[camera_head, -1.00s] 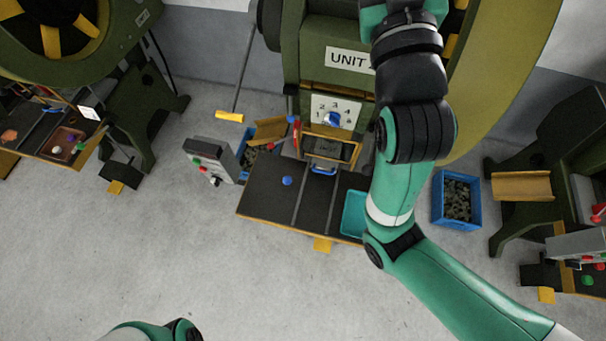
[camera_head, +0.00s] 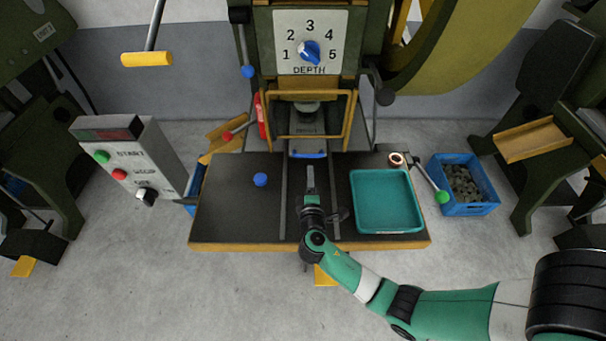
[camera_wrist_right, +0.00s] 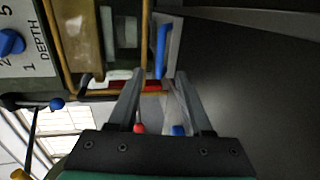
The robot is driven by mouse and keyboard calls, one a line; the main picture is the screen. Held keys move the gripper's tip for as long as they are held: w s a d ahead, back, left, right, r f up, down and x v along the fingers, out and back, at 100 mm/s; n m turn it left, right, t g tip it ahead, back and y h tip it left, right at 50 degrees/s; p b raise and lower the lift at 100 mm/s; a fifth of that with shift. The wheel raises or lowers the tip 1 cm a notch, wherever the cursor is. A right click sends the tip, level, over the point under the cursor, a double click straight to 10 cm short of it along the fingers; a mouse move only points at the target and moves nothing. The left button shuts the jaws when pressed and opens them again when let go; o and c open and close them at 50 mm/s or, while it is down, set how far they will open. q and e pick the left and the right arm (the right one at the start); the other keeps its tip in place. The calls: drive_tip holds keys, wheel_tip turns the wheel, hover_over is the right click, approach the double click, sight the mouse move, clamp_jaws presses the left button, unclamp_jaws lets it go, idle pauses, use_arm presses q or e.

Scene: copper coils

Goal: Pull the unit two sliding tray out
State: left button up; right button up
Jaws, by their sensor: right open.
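The sliding tray with its blue handle (camera_head: 308,155) sits at the front of the unit's opening, below a yellow guard frame (camera_head: 309,137). The tray is mostly inside; little of it shows. The blue handle also shows in the right wrist view (camera_wrist_right: 161,50), just beyond the fingertips. My right gripper (camera_head: 310,172) is over the middle of the dark bench, short of the handle and lined up with it. In the right wrist view its two fingers (camera_wrist_right: 160,78) are apart with nothing between them. My left gripper is not in view.
A teal bin (camera_head: 386,200) lies on the bench to the right, with a copper coil (camera_head: 396,159) behind it. A blue ball (camera_head: 260,179) is on the left. A control box (camera_head: 130,165) stands left. A green-knobbed lever (camera_head: 442,196) and blue crate (camera_head: 463,185) are right.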

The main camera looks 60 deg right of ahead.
sight(309, 155)
drive_tip(key=shift+w+d+f, duration=0.1)
drive_tip(key=shift+f, duration=0.05)
drive_tip(key=b+x, duration=0.1)
drive_tip(key=b, duration=0.1)
drive_tip(key=b+x, duration=0.2)
drive_tip(key=shift+w+d+f, duration=0.1)
drive_tip(key=shift+d+f, duration=0.05)
drive_tip(key=shift+f, duration=0.25)
drive_tip(key=b+x, duration=0.1)
drive_tip(key=x, duration=0.3)
drive_tip(key=b+x, duration=0.1)
drive_tip(key=x, duration=0.2)
drive_tip(key=shift+r+b, duration=0.3)
drive_tip(key=shift+b, duration=0.05)
drive_tip(key=shift+w+d, duration=0.3)
drive_tip(key=shift+d, duration=0.25)
drive_tip(key=shift+c, duration=0.3)
clamp_jaws()
